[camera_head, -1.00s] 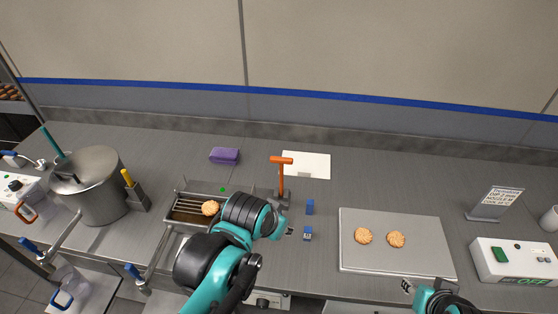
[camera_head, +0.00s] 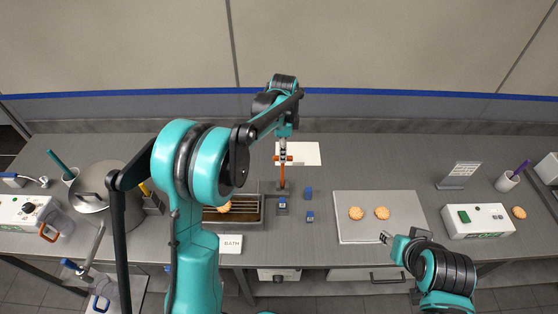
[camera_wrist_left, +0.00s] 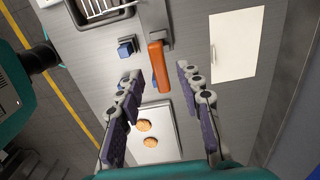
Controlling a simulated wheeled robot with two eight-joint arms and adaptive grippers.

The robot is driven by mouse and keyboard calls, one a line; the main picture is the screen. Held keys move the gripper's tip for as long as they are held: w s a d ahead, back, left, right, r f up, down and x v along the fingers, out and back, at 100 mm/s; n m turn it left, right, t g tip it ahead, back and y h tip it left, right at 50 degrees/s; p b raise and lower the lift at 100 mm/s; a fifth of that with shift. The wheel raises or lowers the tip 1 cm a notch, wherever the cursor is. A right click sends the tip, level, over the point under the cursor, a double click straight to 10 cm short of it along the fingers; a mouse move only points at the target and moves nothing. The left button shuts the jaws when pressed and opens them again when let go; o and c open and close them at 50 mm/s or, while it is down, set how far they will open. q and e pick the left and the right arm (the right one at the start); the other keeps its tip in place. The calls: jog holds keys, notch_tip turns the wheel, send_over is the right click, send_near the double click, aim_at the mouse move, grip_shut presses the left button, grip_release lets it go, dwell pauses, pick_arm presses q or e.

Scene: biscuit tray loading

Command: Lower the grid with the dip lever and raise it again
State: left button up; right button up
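The dip lever stands upright beside the bath; its orange handle (camera_head: 289,158) is at the top, and it also shows in the left wrist view (camera_wrist_left: 157,67). My left gripper (camera_head: 284,150) is over the handle, pointing down. In the left wrist view its fingers (camera_wrist_left: 155,105) are spread apart, with the handle's end just ahead of the gap between them, not gripped. The wire grid (camera_head: 247,209) is in the bath with a biscuit (camera_head: 224,207) on it, partly hidden by my left arm. My right gripper (camera_head: 386,238) is by the tray's front edge; its fingers are too small to judge.
A tray (camera_head: 350,198) with two biscuits (camera_head: 356,213) lies to the right. Blue blocks (camera_head: 309,216) stand between lever and tray. A white sheet (camera_head: 306,153) lies behind the lever. A pot (camera_head: 92,203) stands left, a control box (camera_head: 478,220) right.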

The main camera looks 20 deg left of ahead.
aim_at(283, 173)
pick_arm(q)
notch_tip(283, 173, down, 8)
jog(key=shift+r+b, duration=0.2)
jog(key=shift+b, duration=0.1)
grip_shut()
